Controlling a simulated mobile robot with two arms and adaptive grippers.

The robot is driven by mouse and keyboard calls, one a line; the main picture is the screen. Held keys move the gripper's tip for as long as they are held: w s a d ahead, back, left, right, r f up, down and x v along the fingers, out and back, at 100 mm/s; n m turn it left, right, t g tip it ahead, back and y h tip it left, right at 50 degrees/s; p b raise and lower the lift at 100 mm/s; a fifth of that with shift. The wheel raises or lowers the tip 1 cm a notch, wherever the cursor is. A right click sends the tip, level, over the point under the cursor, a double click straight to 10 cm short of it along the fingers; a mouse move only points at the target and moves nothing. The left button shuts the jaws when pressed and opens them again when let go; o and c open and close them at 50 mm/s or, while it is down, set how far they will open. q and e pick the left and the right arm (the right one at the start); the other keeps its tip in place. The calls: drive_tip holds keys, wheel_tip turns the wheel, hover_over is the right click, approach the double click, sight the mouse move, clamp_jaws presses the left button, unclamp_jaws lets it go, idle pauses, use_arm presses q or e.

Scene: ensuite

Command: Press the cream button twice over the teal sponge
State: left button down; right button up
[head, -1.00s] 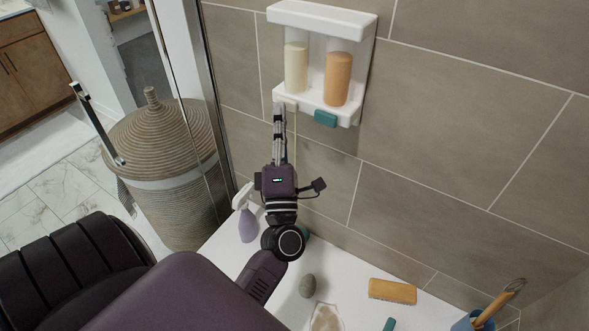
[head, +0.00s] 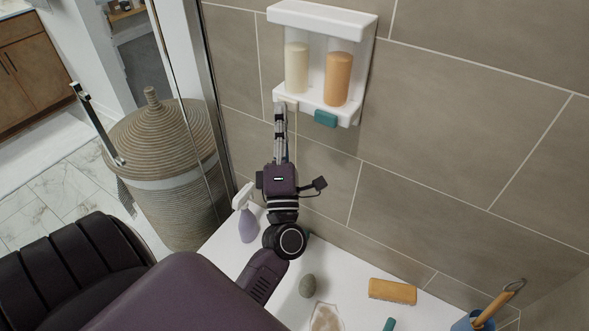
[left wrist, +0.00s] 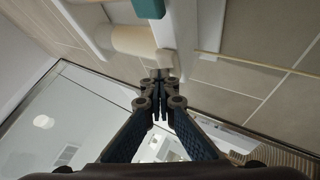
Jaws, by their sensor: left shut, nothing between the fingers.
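A white wall dispenser (head: 322,14) holds a cream bottle (head: 296,67) and an orange one. The cream button (head: 291,103) is under the cream bottle; it also shows in the left wrist view (left wrist: 166,59). My left gripper (head: 280,106) is shut and empty, its tips at or just below the cream button. In the left wrist view the fingertips (left wrist: 160,76) appear right by the button; I cannot tell whether they touch. A teal patch (head: 307,235), perhaps the sponge, shows beside my left arm on the white ledge, mostly hidden. My right gripper is not in view.
A teal button (head: 325,119) sits right of the cream one. On the ledge are a purple spray bottle (head: 248,225), a grey-green stone (head: 307,286), a yellow-orange block (head: 392,291) and a blue cup (head: 470,322). A wicker basket (head: 160,150) stands left beyond the glass.

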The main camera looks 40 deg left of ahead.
use_arm(q)
drive_tip(key=shift+w+r, duration=0.1)
drive_tip(key=shift+w, duration=0.05)
drive_tip(key=shift+s+d, duration=0.1)
drive_tip(key=shift+s, duration=0.1)
idle(0.6)
drive_tip(key=shift+s+d, duration=0.15)
drive_tip(key=shift+s, duration=1.35)
drive_tip(key=shift+s+d, duration=0.15)
drive_tip(key=shift+s, duration=1.3)
drive_tip(key=shift+s+f, duration=0.1)
drive_tip(key=shift+f, duration=0.1)
